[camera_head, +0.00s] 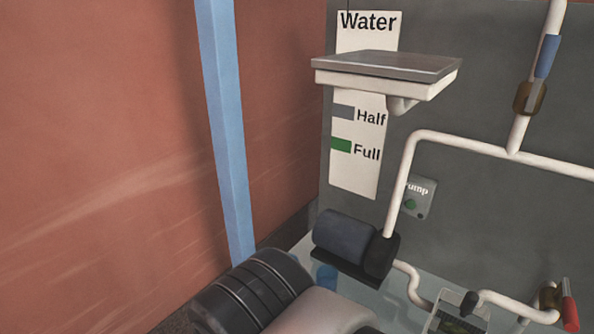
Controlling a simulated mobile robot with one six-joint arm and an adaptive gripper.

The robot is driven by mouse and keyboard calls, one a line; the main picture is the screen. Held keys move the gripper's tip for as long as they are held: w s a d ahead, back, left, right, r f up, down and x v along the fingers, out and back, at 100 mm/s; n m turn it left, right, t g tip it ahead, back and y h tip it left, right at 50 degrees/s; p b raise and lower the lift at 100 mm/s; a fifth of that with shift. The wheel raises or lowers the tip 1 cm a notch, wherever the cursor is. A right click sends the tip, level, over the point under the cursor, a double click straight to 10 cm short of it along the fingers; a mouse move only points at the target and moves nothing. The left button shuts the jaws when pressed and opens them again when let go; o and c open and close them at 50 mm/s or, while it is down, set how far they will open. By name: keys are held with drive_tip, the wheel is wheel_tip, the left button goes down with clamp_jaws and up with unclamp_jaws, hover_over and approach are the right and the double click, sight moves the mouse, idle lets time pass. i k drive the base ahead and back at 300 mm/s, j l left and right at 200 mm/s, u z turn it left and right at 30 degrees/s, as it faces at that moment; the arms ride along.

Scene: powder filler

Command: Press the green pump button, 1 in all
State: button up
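The green pump button (410,204) is a small round button on a grey box (418,197) labelled "Pump", fixed to the dark grey wall right of centre. A white pipe passes just left of the box and covers the start of its label. I cannot tell whether the button is pressed in. My gripper cannot be made out in this view. Part of my arm, a dark ringed joint and a pale link, shows at the bottom, below and left of the button.
A dark cylindrical pump (345,237) stands below left of the button. A metal-topped shelf (388,65) juts out above, before a "Water" sign (358,180). White pipes (460,146) cross the wall. A red-handled valve (569,305) is at lower right. A blue post (226,130) stands left.

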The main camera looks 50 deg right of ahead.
sight(410, 204)
drive_tip(key=z, duration=2.35)
